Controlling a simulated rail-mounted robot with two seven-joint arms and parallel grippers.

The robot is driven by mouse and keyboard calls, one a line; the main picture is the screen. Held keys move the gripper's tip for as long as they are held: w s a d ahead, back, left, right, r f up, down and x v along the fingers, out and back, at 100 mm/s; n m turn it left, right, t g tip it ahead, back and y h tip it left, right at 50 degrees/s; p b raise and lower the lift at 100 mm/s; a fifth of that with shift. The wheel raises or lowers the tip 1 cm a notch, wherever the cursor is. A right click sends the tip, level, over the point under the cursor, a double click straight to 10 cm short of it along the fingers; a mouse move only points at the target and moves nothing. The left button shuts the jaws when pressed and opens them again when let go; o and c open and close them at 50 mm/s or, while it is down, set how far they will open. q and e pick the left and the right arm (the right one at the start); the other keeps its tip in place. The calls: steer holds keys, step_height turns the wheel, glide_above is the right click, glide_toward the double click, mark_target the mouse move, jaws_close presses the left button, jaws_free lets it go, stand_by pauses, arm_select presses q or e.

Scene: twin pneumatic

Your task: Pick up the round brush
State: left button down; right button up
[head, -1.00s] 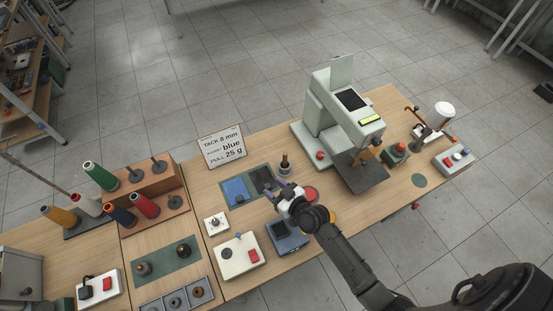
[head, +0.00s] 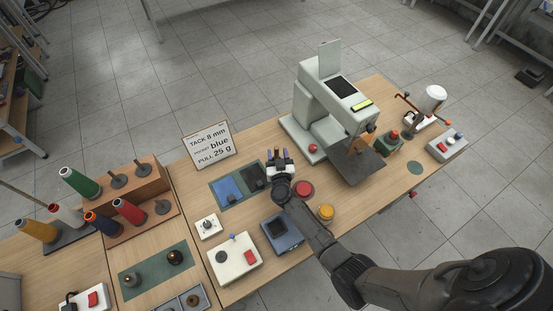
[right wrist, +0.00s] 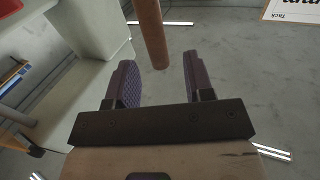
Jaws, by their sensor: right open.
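The round brush shows in the head view as a small dark and brown upright piece (head: 277,153) at the far side of my right gripper. In the right wrist view its brown cylindrical handle (right wrist: 151,32) comes down from the top edge and ends near the gap between the fingers. My right gripper (head: 280,159) is open, with a finger on either side of the handle's line in the right wrist view (right wrist: 158,75). Clear gaps show beside the handle there. The brush's base is hidden. My left gripper is not in view.
A pale press machine (head: 321,117) stands to the right of the gripper.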

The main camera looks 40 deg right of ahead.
mark_target(277, 151)
steer(key=b+x, duration=0.2)
steer(key=x, duration=0.1)
steer(key=shift+w+d+f, duration=0.15)
steer(key=shift+w+d, duration=0.05)
steer(key=shift+w, duration=0.15)
steer(key=shift+w+d, duration=0.25)
steer(key=shift+w, duration=0.15)
steer(key=c, duration=0.3)
jaws_close()
